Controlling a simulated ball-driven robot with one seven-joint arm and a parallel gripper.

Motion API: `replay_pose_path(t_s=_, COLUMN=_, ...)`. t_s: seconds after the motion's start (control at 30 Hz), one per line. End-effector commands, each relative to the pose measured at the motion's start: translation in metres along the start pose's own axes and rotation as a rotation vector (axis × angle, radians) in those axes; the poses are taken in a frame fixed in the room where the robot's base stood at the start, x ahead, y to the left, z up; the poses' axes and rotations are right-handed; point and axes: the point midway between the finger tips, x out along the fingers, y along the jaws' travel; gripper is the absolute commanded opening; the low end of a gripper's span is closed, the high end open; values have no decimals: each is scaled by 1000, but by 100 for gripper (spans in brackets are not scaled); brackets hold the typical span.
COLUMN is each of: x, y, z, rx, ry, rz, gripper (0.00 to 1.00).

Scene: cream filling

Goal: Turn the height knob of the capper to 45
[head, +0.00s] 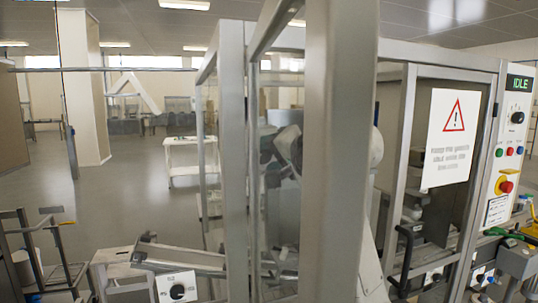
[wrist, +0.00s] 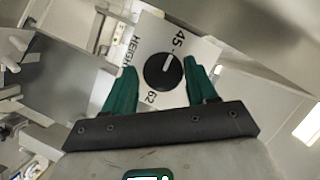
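In the wrist view the height knob (wrist: 163,71) is a round black dial on a white plate (wrist: 185,48) marked HEIGHT, 45 and 62. A small pale mark shows near the knob's upper edge, on the side of the 45; its exact setting is hard to read. My gripper (wrist: 160,68) is open, with its green fingers on either side of the knob and visible gaps between. I cannot tell how far the fingertips are from the plate. In the head view a black knob (head: 177,292) sits on a white plate at the bottom; my gripper is not clearly visible there.
Metal posts and clear panels of a guarded machine (head: 340,150) fill the middle of the head view. A warning sign (head: 452,138) hangs on it, beside a control panel (head: 505,150) reading IDLE. Open floor (head: 120,205) and a white cart (head: 190,155) lie to the left.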

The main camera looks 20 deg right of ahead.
Motion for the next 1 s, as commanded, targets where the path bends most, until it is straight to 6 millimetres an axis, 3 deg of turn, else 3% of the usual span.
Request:
replay_pose_path(t_s=0.17, x=-1, y=-1, z=-1, rx=0, ry=2, rz=-3, gripper=74)
replay_pose_path(t_s=0.47, x=-5, y=-2, z=-2, rx=0, ry=5, rz=-7, gripper=74)
replay_pose_path(t_s=0.57, x=-16, y=-1, z=-1, rx=1, ry=6, rz=-8, gripper=74)
replay_pose_path(t_s=1.0, x=-93, y=0, z=0, rx=0, ry=5, rz=-7, gripper=74)
